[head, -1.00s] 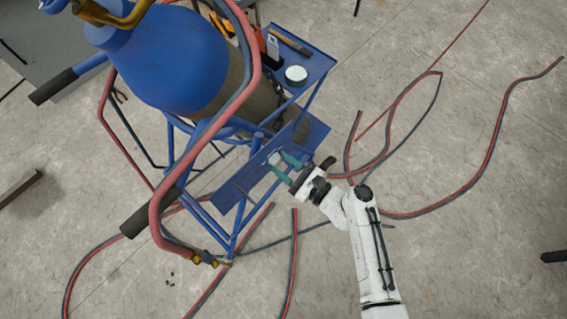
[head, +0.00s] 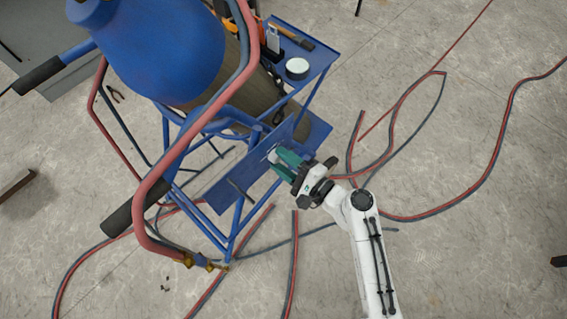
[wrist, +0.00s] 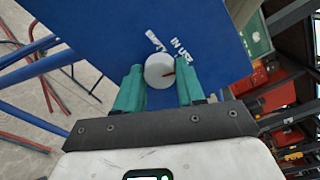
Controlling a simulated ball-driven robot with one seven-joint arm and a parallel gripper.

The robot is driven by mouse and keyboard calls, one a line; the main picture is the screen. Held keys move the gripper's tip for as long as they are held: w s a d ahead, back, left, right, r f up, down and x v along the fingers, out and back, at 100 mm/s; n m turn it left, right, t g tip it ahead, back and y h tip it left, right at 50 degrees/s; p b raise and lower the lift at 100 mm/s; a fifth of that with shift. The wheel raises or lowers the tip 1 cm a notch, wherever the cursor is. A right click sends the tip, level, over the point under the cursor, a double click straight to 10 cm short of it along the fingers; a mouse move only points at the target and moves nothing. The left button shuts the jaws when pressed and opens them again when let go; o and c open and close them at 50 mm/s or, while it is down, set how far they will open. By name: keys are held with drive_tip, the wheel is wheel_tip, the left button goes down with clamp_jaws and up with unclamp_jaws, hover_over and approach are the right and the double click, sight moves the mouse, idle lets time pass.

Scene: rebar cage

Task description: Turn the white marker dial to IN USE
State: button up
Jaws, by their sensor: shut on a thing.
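The white marker dial (wrist: 158,70) sits on a blue panel (wrist: 210,30) in the wrist view. A dark red mark on its face points toward the right. The white lettering IN USE (wrist: 181,49) is just above and right of the dial. My gripper (wrist: 160,84) has one green finger on each side of the dial and is shut on it. In the head view my gripper (head: 281,158) is at the blue panel (head: 225,185) on the cart's lower side. The dial is mostly hidden there by the fingers.
The cart carries a large blue cylinder (head: 165,45) and a tool tray (head: 315,62) with a white roll (head: 297,68). A red hose (head: 160,185) loops along its left side. More hoses (head: 500,130) lie on the concrete floor.

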drive_tip(key=shift+s+f+n+b, duration=0.1)
drive_tip(key=shift+f+n+b, duration=0.05)
drive_tip(key=shift+n+b, duration=1.2)
drive_tip(key=shift+n, duration=0.45)
drive_tip(key=o, duration=1)
drive_tip(key=shift+o, duration=0.2)
drive_tip(key=v, duration=1)
drive_tip(key=shift+s+d, duration=0.25)
drive_tip(key=shift+s, duration=0.05)
